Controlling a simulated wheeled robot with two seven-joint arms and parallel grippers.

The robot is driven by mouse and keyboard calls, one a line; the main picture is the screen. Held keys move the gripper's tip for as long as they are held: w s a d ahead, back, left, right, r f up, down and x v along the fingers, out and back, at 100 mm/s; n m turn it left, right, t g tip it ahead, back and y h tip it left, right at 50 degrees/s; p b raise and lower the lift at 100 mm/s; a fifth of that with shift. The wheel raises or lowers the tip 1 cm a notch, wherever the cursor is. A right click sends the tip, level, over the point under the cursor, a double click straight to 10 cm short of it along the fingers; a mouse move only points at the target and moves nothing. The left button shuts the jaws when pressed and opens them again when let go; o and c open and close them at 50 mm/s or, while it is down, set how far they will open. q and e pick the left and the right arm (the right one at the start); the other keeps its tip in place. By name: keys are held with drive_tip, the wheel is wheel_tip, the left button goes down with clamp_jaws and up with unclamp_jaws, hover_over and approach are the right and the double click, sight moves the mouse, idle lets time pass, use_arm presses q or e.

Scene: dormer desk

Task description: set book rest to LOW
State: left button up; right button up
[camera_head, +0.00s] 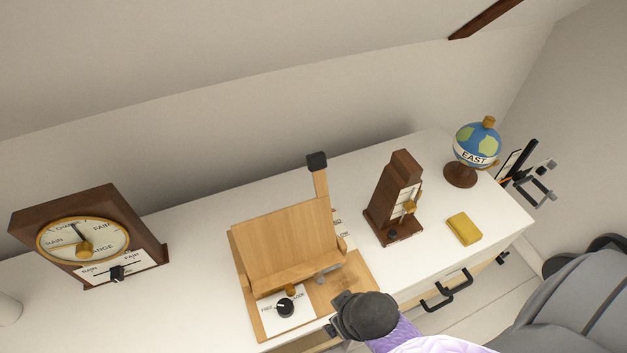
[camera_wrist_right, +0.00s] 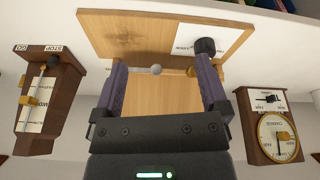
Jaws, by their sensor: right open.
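The wooden book rest (camera_head: 287,243) stands tilted on its base on the white desk. A post with a black top (camera_head: 316,161) rises behind its right edge. A scale by the post is partly hidden by the panel; the word LOW seems to show on it. On the base, a black knob (camera_head: 285,307) sits on a white FREE/LOCK plate. My right gripper (camera_head: 347,318) is at the base's front right corner. In the right wrist view its fingers (camera_wrist_right: 156,82) are apart, with a small grey ball (camera_wrist_right: 156,69) between them in the picture. I cannot tell contact. My left gripper is out of view.
A barometer-like clock (camera_head: 85,240) stands at left. A brown metronome-like case (camera_head: 396,200), a yellow block (camera_head: 464,229) and a globe (camera_head: 477,147) marked EAST stand to the right. A black drawer handle (camera_head: 446,291) juts from the desk front. Desk between clock and rest is clear.

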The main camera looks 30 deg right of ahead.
wheel_tip(320, 180, up, 6)
drive_tip(key=w+t+p, duration=0.1)
drive_tip(key=w+p, duration=0.1)
drive_tip(key=w, duration=0.1)
drive_tip(key=m+t, duration=0.2)
drive_tip(key=t, duration=0.7)
approach(317, 156)
drive_tip(key=x, duration=0.2)
drive_tip(key=shift+h, duration=0.4)
drive_tip(key=x, duration=0.3)
drive_tip(key=b+x, duration=0.1)
drive_tip(key=x, duration=0.2)
drive_tip(key=b+x, duration=0.1)
drive_tip(key=x, duration=0.2)
drive_tip(key=shift+w+a+f, duration=0.15)
drive_tip(key=shift+w+a, duration=0.05)
drive_tip(key=shift+w, duration=0.1)
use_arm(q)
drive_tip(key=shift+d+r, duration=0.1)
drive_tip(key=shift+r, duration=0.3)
use_arm(e)
drive_tip(key=shift+w, duration=0.3)
drive_tip(key=c, duration=1)
drive_tip(key=shift+c, duration=0.9)
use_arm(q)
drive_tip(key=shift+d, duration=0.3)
use_arm(e)
clamp_jaws()
